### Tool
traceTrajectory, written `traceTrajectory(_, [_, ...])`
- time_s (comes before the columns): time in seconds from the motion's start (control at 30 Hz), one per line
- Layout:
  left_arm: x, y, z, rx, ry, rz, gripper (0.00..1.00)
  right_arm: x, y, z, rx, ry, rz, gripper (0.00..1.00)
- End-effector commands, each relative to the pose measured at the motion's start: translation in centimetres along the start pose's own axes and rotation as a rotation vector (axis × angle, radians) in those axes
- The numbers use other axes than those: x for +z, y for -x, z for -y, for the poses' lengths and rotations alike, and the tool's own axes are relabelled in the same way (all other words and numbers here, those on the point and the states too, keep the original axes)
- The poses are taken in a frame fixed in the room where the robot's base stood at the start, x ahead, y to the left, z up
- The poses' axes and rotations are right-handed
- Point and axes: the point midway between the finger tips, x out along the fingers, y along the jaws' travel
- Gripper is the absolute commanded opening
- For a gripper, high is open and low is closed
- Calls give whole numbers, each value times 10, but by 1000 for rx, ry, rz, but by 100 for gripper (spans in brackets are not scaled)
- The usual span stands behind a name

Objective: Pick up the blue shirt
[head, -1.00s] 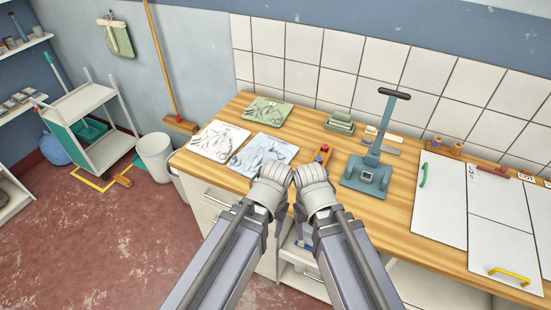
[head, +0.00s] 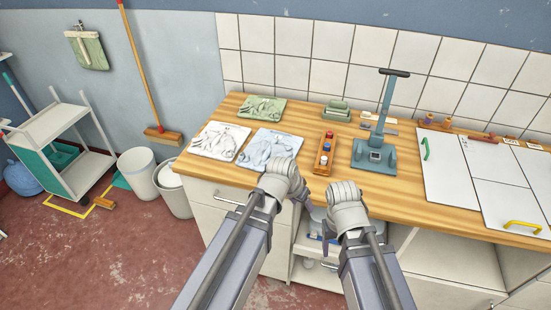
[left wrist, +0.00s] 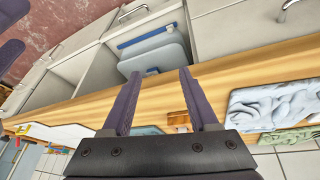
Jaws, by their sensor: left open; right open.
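The blue shirt (head: 268,147) lies as a crumpled, pale blue square on the wooden worktop, near its front edge. It also shows at the right of the left wrist view (left wrist: 278,104). My left gripper (head: 303,200) is at the worktop's front edge, just right of and nearer than the shirt, and largely hidden by its wrist. In the left wrist view its two purple fingers (left wrist: 158,73) are apart with nothing between them. My right gripper (head: 327,232) is open, in front of the counter further right, its fingers partly hidden.
A white garment (head: 219,141) lies left of the shirt and a green one (head: 262,108) behind it. A wooden tray with small bottles (head: 324,153) and a teal press (head: 374,154) stand to the right. White boards (head: 460,170) cover the right side. Bins (head: 174,190) stand left.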

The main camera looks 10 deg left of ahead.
Motion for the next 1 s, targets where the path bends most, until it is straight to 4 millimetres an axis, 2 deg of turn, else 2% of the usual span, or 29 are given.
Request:
traceTrajectory(0.03, [-7, -11, 10, 4, 5, -45, 60, -1, -13, 1, 0, 0, 0, 64])
traceTrajectory(0.17, [-29, -22, 35, 8, 12, -174, 60, -2, -30, 3, 0, 0, 0, 64])
traceTrajectory(0.33, [-59, -31, 81, -21, 32, -370, 60, -3, -56, 5, 0, 0, 0, 64])
traceTrajectory(0.47, [-79, -31, 131, -80, 60, -539, 60, -5, -80, 8, 0, -1, 0, 64])
traceTrajectory(0.6, [-92, -22, 186, -170, 97, -700, 60, -6, -100, 10, 0, -1, 0, 64])
traceTrajectory(0.7, [-95, -13, 212, -220, 115, -766, 60, -6, -106, 10, 0, -1, 0, 64])
traceTrajectory(0.8, [-96, -8, 223, -245, 124, -797, 60, -6, -108, 10, 0, -1, 0, 64])
traceTrajectory(1.0, [-100, -8, 226, -250, 125, -803, 60, -6, -109, 10, 0, -1, 0, 64])
